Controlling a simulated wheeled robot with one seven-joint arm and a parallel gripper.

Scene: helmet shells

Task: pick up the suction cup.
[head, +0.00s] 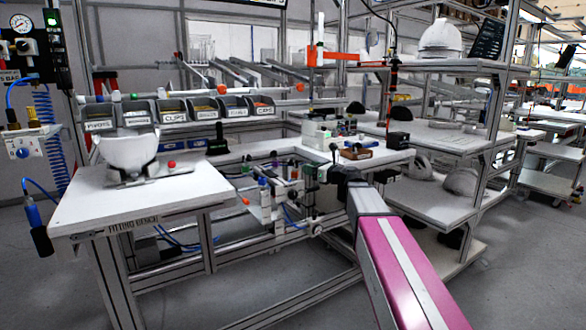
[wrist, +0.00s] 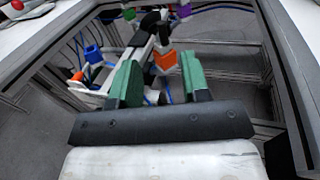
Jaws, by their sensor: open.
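My gripper (wrist: 160,64) is open, with a green pad on each finger and nothing gripped. An orange block-shaped piece (wrist: 166,60) shows between the fingertips in the wrist view, in front of a dark and white fitting; I cannot tell how far beyond them it is. A blue piece (wrist: 93,53) is to the left, and a purple one (wrist: 183,11) is above. I cannot tell which coloured piece is the suction cup. In the head view my gripper (head: 324,172) is small and dark at the arm's end, near a rack of coloured fittings (head: 268,195).
Labelled bins (head: 205,108) line the back. A shelf unit (head: 430,205) stands at the right. Metal frame bars and blue hoses surround the rack. The foreground floor is clear.

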